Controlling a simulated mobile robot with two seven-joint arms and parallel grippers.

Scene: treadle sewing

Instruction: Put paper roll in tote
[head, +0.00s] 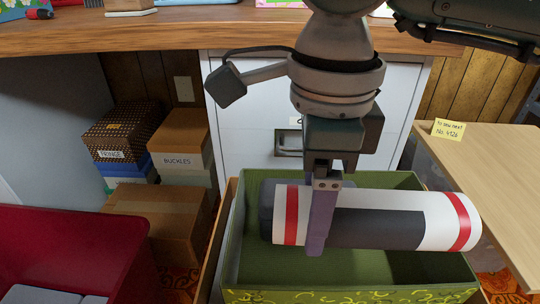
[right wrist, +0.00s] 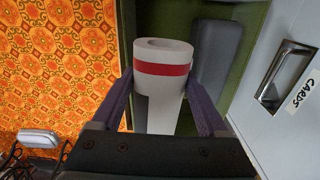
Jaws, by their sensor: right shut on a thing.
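The paper roll (head: 380,222) is white with red bands and a dark grey panel. My right gripper (head: 322,222) is shut on it near its left end. The roll lies level across the mouth of the green tote (head: 390,181), and its right end reaches past the tote's right side. In the right wrist view the roll (right wrist: 163,66) is between the two purple fingers, its hollow end showing. I cannot tell whether the roll touches the tote's rim. My left gripper is not in view.
A dark grey object (head: 267,209) is in the tote, partly behind the roll. A red bin (head: 70,245) stands at the left, near stacked boxes (head: 180,145). A wooden surface (head: 500,165) is at the right, and a white drawer cabinet (head: 240,125) stands behind.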

